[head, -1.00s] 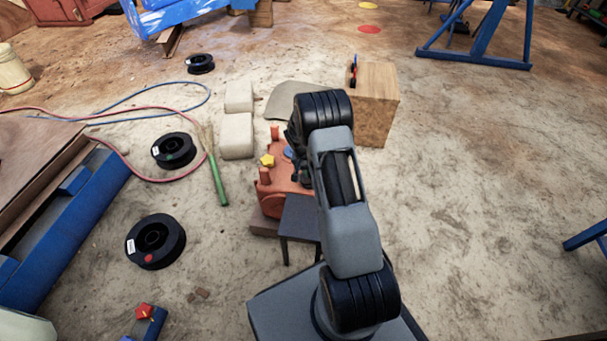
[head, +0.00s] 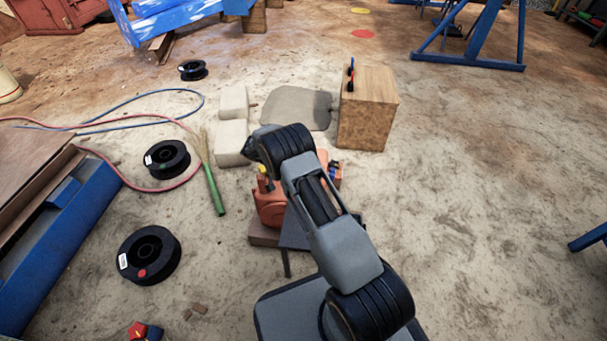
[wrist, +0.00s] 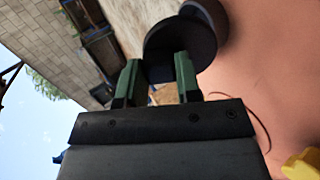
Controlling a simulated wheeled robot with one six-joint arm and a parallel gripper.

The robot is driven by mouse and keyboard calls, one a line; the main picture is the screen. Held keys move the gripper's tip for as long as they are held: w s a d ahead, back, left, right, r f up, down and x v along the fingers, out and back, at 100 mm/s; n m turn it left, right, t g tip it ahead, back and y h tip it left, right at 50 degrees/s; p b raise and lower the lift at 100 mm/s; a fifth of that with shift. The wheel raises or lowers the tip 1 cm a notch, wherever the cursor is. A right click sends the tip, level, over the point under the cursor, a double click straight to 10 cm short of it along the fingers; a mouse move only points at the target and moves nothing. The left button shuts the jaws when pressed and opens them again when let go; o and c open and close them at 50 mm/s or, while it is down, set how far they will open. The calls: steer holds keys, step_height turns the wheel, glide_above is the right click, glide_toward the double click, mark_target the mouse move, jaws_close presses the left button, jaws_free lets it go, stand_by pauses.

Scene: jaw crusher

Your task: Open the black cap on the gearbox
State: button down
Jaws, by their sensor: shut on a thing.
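The black cap (wrist: 180,38) is a round dark disc at the tips of my green fingers. My gripper (wrist: 158,64) is shut on the cap. A dark rounded post (wrist: 207,18) lies right behind the cap; whether the two touch cannot be told. A yellow part (wrist: 303,164) is on the gearbox at lower right. In the head view my arm hides the fingers and cap.
A wooden block (head: 368,108) stands beyond the gearbox. Pale blocks (head: 232,140), a green-handled broom (head: 213,188) and black spools (head: 150,255) lie to the left.

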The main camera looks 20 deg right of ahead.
steer(key=shift+w+a, duration=0.1)
steer(key=shift+a, duration=0.15)
stand_by(0.4)
steer(key=c, duration=0.8)
jaws_free()
steer(key=p+v, duration=0.2)
steer(key=v, duration=1.1)
steer(key=shift+w+a, duration=0.25)
steer(key=shift+a, duration=0.25)
steer(key=shift+d+f, duration=0.1)
